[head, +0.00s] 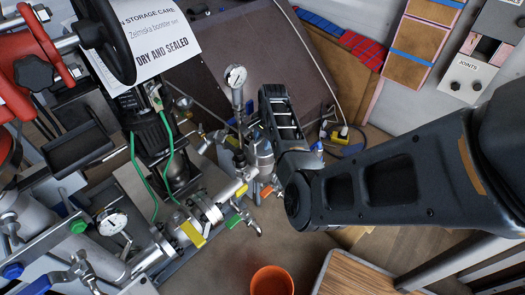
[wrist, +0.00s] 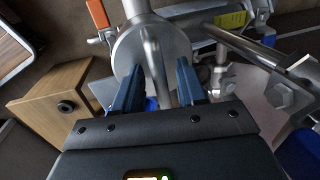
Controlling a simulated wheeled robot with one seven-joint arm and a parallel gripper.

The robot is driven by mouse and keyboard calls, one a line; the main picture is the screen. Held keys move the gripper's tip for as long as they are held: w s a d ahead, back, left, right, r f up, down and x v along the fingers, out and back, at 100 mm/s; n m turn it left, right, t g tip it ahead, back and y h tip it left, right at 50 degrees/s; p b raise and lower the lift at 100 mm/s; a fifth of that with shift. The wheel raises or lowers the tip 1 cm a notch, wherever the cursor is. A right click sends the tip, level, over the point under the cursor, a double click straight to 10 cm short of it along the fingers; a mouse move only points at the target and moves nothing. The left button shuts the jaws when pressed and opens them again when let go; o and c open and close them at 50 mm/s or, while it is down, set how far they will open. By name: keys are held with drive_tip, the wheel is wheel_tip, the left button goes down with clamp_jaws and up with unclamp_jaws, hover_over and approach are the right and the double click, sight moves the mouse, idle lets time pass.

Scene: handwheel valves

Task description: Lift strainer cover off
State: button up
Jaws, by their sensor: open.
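In the wrist view, a round, shiny steel disc (wrist: 128,50), which looks like the strainer cover, lies just beyond my fingertips. A curved steel bar stands on it like a handle. My gripper (wrist: 157,78) is open, with one dark blue finger on each side of this bar. I see gaps beside the bar, and I cannot tell whether a fingertip touches the disc. In the head view, a silver strainer body (head: 262,152) stands among the pipes, partly hidden by my arm. My gripper's fingers are not clear there.
A pressure gauge (head: 236,77) rises left of my arm. A yellow-tagged pipe and an orange lever (wrist: 101,36) are close to the disc. A bolted flange (wrist: 290,92) is at right, a wooden box (wrist: 55,98) at left. An orange bucket (head: 272,281) stands in front.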

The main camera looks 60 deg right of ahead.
drive_tip(key=shift+c, duration=0.2)
clamp_jaws()
idle(1.3)
